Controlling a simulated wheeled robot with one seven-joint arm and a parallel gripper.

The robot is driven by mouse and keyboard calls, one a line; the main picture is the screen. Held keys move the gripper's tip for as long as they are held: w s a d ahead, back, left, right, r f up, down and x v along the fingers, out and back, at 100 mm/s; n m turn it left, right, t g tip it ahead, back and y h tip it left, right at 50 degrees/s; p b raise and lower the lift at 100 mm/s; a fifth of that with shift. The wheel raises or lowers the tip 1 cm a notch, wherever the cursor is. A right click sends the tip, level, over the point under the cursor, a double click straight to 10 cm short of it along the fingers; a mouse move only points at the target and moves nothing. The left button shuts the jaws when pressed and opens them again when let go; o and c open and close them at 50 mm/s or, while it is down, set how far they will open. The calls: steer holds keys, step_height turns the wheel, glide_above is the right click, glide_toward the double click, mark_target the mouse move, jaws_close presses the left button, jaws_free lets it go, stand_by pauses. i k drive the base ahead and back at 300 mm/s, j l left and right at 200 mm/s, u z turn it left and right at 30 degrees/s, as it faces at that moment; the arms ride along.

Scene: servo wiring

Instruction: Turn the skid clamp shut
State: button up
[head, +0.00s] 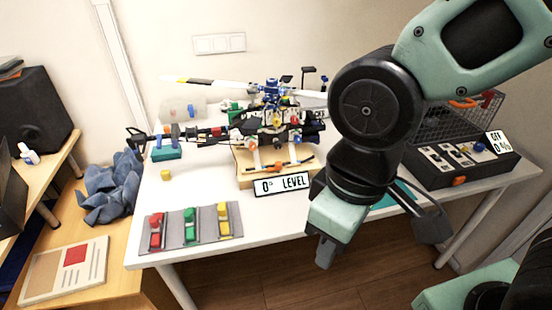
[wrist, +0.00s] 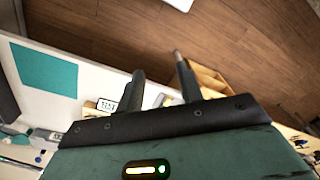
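A model helicopter (head: 272,115) stands on a pale wooden stand (head: 245,172) on the white table. An orange piece (head: 278,166), which looks like the skid clamp, sits low at the front of the stand by the skids. It is too small to tell whether it is open or shut. My gripper (wrist: 160,68) shows two dark fingers spread apart with nothing between them. In the head view it hangs at the table's front edge, right of and nearer than the stand, well apart from the clamp. The wrist view faces mostly the floor.
A sign reading "0° LEVEL" (head: 282,184) stands before the stand. A grey mat (head: 172,240) with red, green and yellow pieces lies front left. A switch box (head: 447,180) stands right. A teal mat (wrist: 45,70) is partly hidden by my arm in the head view.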

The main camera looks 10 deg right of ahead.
mark_target(278, 164)
steer(key=i+j+z, duration=0.1)
steer(key=z, duration=0.25)
steer(key=i+j+z, duration=0.15)
steer(key=z, duration=0.2)
steer(key=i+j+z, duration=0.2)
steer(key=z, duration=0.15)
steer(key=i, duration=0.05)
